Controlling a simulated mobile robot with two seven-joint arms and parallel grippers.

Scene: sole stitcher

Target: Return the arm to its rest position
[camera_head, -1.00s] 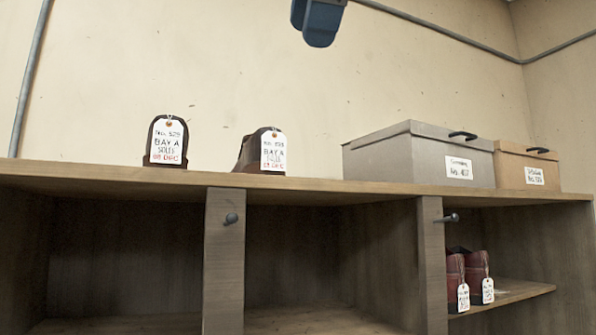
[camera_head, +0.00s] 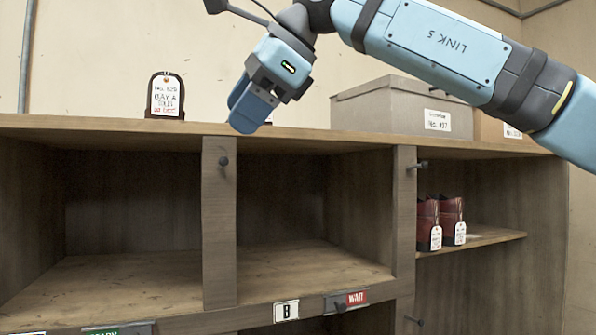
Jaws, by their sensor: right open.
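My right arm comes in from the right across the upper part of the head view. Its gripper (camera_head: 252,104) is open with nothing between its fingers, in front of the shelf top near the middle post. The gripper and arm hide the second tagged shoe on top of the shelf and part of the boxes. The left tagged shoe (camera_head: 165,96) stands on the shelf top, apart from the gripper. My left gripper is not in view.
The wooden shelf (camera_head: 222,230) has empty left and middle compartments and pegs on its posts. A grey box (camera_head: 355,108) and a brown box (camera_head: 490,130) stand on top. Red shoes (camera_head: 440,218) with tags sit in the right compartment. A red WAIT sign (camera_head: 357,298) is below.

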